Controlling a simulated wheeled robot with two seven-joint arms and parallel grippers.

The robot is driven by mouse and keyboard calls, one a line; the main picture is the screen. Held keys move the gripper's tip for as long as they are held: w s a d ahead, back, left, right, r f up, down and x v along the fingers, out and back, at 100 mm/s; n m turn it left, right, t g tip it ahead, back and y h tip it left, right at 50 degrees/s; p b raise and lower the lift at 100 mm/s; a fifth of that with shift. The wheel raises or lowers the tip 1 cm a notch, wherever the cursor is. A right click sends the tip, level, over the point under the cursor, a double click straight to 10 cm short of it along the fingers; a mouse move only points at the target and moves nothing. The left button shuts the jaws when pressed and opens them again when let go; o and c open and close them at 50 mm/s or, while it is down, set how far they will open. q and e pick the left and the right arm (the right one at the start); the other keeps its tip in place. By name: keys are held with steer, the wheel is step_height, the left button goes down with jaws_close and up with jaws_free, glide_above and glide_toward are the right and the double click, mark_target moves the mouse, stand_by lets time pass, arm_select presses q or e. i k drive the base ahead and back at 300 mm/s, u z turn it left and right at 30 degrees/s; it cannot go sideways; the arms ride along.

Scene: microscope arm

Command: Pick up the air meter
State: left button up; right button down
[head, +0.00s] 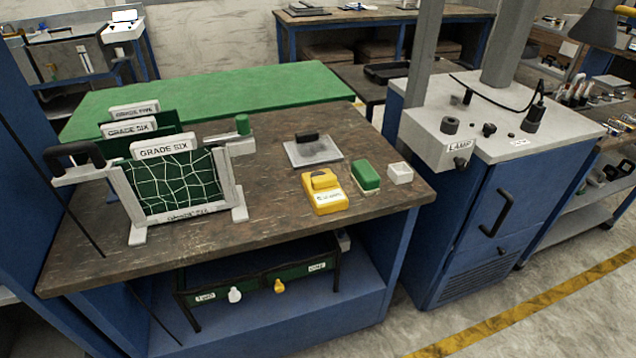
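A yellow boxy device (325,194) with a raised yellow top part and a small white label lies near the front right of the brown workbench (270,225). It may be the air meter, but its label is too small to read. Neither of my grippers shows in the head view, and nothing is seen touching the yellow device.
Close by are a green-and-white block (365,177), a small white box (400,173) and a grey plate (313,151) with a black handle. A netted rack (178,185) with "GRADE SIX" signs stands at left. A blue lamp cabinet (480,220) stands right. The bench's front middle is clear.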

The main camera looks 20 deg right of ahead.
mark_target(325, 193)
steer(key=z, duration=0.5)
steer(key=k, duration=0.55)
steer(key=u, duration=0.45)
steer(key=i, duration=1.5)
steer(key=z, duration=0.65)
